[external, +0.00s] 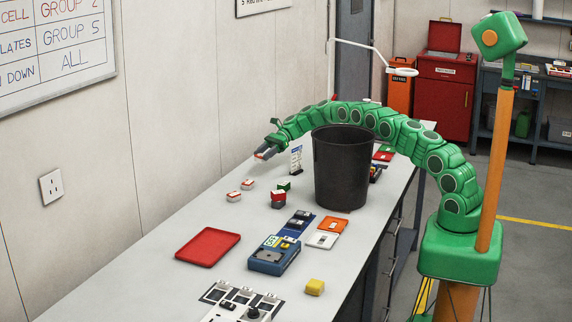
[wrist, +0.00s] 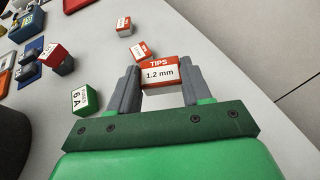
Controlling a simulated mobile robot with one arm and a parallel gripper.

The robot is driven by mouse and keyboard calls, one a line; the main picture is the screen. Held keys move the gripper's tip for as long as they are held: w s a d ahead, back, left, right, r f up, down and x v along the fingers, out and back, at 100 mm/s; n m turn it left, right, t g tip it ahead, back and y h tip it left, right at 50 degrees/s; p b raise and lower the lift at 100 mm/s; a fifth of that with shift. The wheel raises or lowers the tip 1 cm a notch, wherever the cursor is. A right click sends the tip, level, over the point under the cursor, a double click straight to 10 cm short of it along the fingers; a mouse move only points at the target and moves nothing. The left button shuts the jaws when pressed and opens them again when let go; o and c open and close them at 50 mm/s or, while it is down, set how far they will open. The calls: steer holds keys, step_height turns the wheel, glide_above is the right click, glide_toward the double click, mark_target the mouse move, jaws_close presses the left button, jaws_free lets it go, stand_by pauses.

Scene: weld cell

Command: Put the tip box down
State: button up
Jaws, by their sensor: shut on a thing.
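The tip box (wrist: 160,75), red on top with a white "TIPS 1.2 mm" label, is between the two grey fingers of my gripper (wrist: 158,90) in the wrist view. My gripper is shut on it. In the external view my gripper (external: 266,153) is at the far part of the bench, toward the wall, and only a small red and white bit of the box (external: 259,156) shows at the fingertips. The box seems to be above the bench top; its exact height is hard to tell.
Two similar red and white boxes (external: 247,184) (external: 234,196) stand on the grey bench. A green box (external: 284,186) and a red box (external: 278,200) are near them. A black bin (external: 340,172) stands beside my arm. A red tray (external: 208,246) lies nearer, with clear bench around it.

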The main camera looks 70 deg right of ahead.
mark_target(264, 176)
steer(key=shift+f, duration=3.5)
steer(key=shift+a+f, duration=0.1)
steer(key=shift+f, duration=0.05)
steer(key=o, duration=1.1)
steer(key=shift+r, duration=0.2)
steer(key=v, duration=1.2)
steer(key=shift+w, duration=0.1)
